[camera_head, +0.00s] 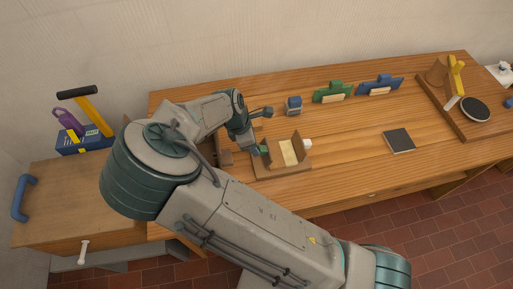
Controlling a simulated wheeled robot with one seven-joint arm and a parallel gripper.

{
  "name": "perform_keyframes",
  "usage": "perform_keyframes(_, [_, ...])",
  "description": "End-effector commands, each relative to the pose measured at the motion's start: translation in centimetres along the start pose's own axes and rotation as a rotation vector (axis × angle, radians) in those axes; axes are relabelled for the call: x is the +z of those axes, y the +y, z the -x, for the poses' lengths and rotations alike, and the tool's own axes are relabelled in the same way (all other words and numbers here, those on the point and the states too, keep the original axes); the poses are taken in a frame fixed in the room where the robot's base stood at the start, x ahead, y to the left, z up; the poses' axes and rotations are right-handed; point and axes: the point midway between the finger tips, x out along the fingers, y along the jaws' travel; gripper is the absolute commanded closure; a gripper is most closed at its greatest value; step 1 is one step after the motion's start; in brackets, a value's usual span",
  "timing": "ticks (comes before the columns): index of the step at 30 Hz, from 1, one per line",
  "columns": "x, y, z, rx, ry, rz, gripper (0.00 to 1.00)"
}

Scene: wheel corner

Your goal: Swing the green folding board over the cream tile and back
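A cream tile (289,153) lies on a brown wooden base (275,174) near the middle of the bench. Brown upright pieces stand beside the tile, and a small white knob (308,143) shows at the right. A small green part (264,150) shows at the tile's left, by my lower finger; I cannot tell whether it is the folding board, and my arm hides some of that side. My gripper (264,131) is open, its fingers spread just left of and above the base. I see nothing between them, and contact with the green part is unclear.
Behind stand a small blue block (294,105), a green holder (333,93) and a blue holder (381,86). A dark square (399,140) lies to the right. A wooden board (440,109) carries a round dark disc (475,109). A blue toolbox (85,143) stands far left.

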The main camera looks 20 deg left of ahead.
Motion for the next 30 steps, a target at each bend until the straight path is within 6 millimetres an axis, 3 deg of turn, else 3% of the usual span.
perform_keyframes(6, [-0.1, 0.1, 5.0, 0.003, 0.002, 0.002, 0.53])
perform_keyframes(12, [-0.1, 0.0, 7.6, 0.002, 0.001, 0.000, 0.53])
perform_keyframes(26, [0.0, 0.1, 8.3, 0.002, 0.007, -0.004, 0.53])
perform_keyframes(30, [0.4, 1.1, 7.8, 0.034, 0.098, -0.047, 0.53])
